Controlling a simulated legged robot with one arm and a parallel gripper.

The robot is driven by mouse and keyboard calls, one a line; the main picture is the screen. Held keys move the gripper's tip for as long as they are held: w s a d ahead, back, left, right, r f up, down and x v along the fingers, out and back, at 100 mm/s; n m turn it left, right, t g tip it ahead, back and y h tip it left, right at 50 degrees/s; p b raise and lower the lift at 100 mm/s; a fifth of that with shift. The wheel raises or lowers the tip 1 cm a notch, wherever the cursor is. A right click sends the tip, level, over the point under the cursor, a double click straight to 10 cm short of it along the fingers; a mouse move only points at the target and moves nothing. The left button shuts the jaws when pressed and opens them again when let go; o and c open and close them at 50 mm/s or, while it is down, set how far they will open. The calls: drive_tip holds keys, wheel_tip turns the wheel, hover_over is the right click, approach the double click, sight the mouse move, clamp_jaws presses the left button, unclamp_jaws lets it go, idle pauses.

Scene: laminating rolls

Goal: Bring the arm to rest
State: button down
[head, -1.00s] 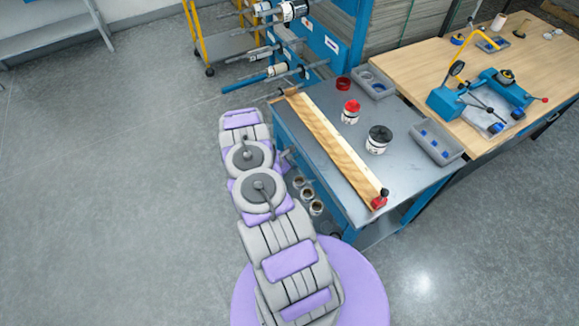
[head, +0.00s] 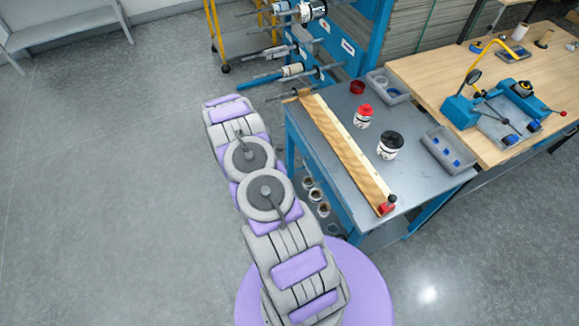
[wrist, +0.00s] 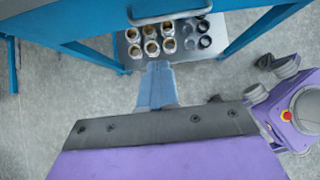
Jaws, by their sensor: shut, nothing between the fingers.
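My grey and purple arm (head: 262,200) is folded above my round purple base, left of the blue workbench (head: 440,188). In the head view my gripper is hidden behind the arm. In the wrist view my gripper (wrist: 158,72) shows as pale blue fingers beyond the purple wrist. The fingers are together and empty. They point toward the bench's lower shelf (wrist: 133,62) and appear apart from it. Part of my purple body shows at the right of the wrist view.
The bench carries a wooden board (head: 345,150), a red-topped jar (head: 363,116), a black-topped jar (head: 390,145) and grey trays. A blue roll rack (head: 345,45) stands behind.

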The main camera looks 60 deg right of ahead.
drive_tip(key=shift+v, duration=0.9)
drive_tip(key=shift+w+d, duration=0.1)
drive_tip(key=shift+d, duration=0.1)
